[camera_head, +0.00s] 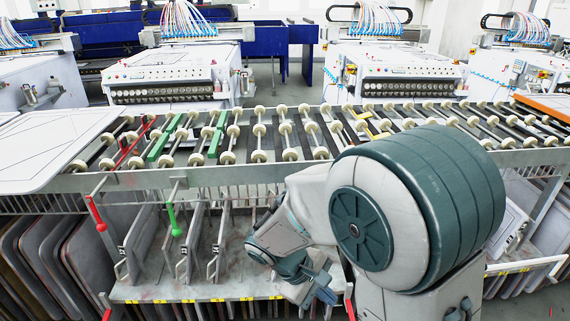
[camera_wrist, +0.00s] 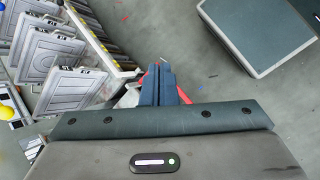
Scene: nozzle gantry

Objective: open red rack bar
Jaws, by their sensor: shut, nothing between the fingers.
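My gripper (camera_head: 325,290) is low at the right end of the lower rack shelf, its blue fingers shut and empty. In the wrist view its fingers (camera_wrist: 160,86) are together, with a red part (camera_wrist: 184,96) just behind and beside them. I cannot tell whether they touch it. In the head view a red upright piece (camera_head: 349,303) shows right of my gripper, partly cut off by the frame and my arm. Another red piece (camera_head: 106,311) stands at the shelf's left end. A red handle (camera_head: 96,213) hangs at the roller table's front left, below a red bar (camera_head: 134,144).
The lower shelf (camera_head: 150,293) holds several upright grey frames, also in the wrist view (camera_wrist: 50,60). A green handle (camera_head: 174,220) hangs beside the red one. The roller table (camera_head: 240,170) runs above my gripper. Floor (camera_wrist: 210,65) is open ahead in the wrist view.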

